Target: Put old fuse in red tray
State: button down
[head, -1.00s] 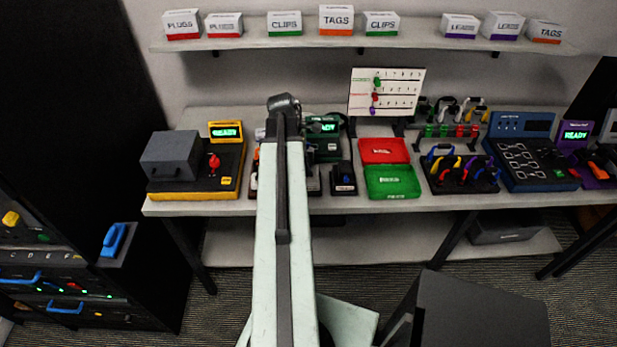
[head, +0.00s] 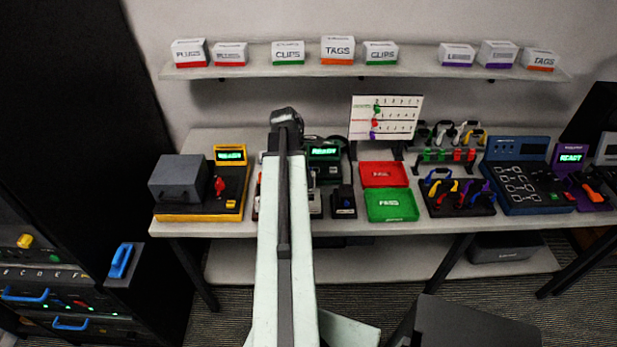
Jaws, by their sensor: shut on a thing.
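The red tray (head: 384,174), marked with white lettering, lies on the bench right of my arm, directly behind the green PASS tray (head: 391,206). It looks empty. My arm reaches forward over the bench, left of both trays. My gripper is hidden behind the arm's end, so I cannot see its jaws. I cannot make out the old fuse.
Left of my arm stands a yellow-based device (head: 205,190) with a grey box and red lever. A small black holder (head: 343,203) sits between arm and trays. A cable rack (head: 458,195) and blue panel (head: 525,178) stand right. A shelf (head: 420,62) holds labelled boxes.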

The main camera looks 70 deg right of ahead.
jog(key=shift+r+p, duration=3.3)
jog(key=shift+r, duration=0.85)
jog(key=shift+f, duration=0.1)
